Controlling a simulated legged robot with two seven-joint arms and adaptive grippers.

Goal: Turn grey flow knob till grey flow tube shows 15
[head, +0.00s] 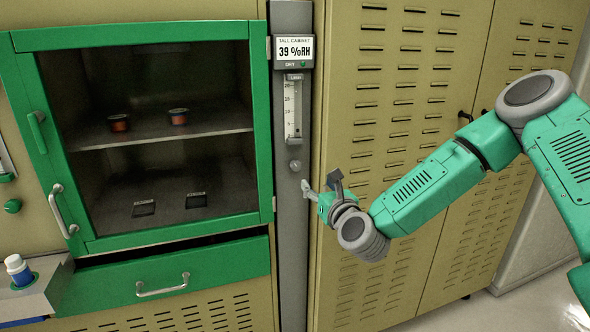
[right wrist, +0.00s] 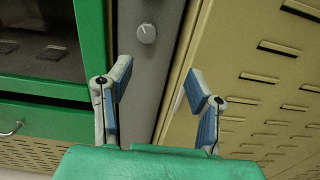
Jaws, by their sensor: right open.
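The grey flow knob (head: 295,166) is a small round knob on the grey column, below the flow tube. It also shows in the right wrist view (right wrist: 146,33), with a light mark on its face. The grey flow tube (head: 293,107) is a clear upright gauge with a scale; its reading is too small to tell. My right gripper (head: 320,183) is open and empty, a little below and right of the knob in the head view. In the right wrist view its fingers (right wrist: 158,80) are spread, with the knob beyond them, untouched. My left gripper is not in view.
A display (head: 295,51) reading 39 %RH tops the column. Left is a green-framed cabinet (head: 262,130) with parts on its shelves and a green drawer (head: 225,264) below. Tan louvred doors (head: 385,130) stand right. A blue bottle with a white cap (head: 19,270) stands lower left.

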